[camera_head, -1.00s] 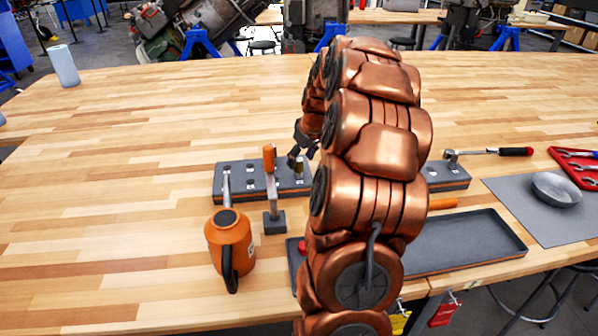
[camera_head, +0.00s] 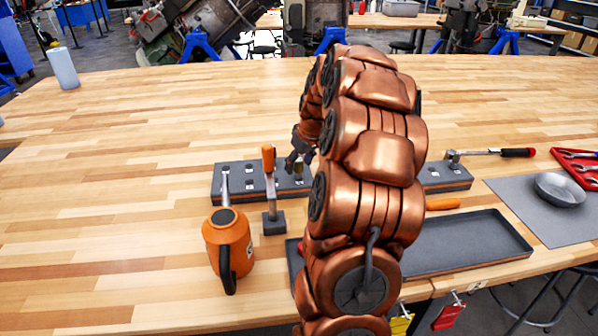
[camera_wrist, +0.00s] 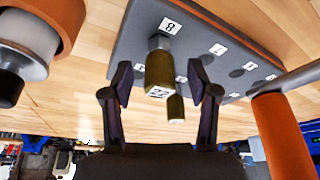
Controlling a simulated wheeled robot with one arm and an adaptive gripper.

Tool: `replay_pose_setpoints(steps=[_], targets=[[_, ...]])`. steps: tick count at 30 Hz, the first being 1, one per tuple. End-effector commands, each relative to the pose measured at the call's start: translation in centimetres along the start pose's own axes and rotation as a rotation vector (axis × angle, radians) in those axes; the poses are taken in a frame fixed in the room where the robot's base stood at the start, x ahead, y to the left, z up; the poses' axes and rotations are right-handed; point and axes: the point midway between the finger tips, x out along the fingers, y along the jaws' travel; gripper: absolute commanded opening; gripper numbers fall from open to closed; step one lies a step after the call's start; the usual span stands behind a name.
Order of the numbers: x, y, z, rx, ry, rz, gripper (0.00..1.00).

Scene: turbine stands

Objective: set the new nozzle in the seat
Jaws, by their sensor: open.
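My gripper (camera_wrist: 160,92) is open, its two dark fingers apart on either side of a brass nozzle (camera_wrist: 160,72) marked 22. That nozzle has a silver upper part and stands at the label 8 on the grey numbered rack (camera_wrist: 200,35); I cannot tell whether a finger touches it. A second brass piece (camera_wrist: 176,110) shows behind it. In the head view the rack (camera_head: 237,192) lies left of my arm, and my gripper (camera_head: 294,160) is at its right end. My arm hides much of that area. I cannot make out which place is the seat.
An orange can (camera_head: 228,243) with a spout and an orange-handled tool (camera_head: 269,180) on a dark block stand close left of my gripper. To the right are a second grey rack (camera_head: 447,178), a dark tray (camera_head: 465,250) and a bowl (camera_head: 560,190).

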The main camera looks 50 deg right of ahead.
Motion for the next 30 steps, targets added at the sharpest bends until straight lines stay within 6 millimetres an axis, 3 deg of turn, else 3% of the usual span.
replay_pose_setpoints(steps=[25, 30], targets=[[-0.02, 0.00, -0.01, 0.001, 0.000, -0.001, 0.59], [-0.03, 0.01, -0.02, 0.000, 0.000, 0.000, 0.42]])
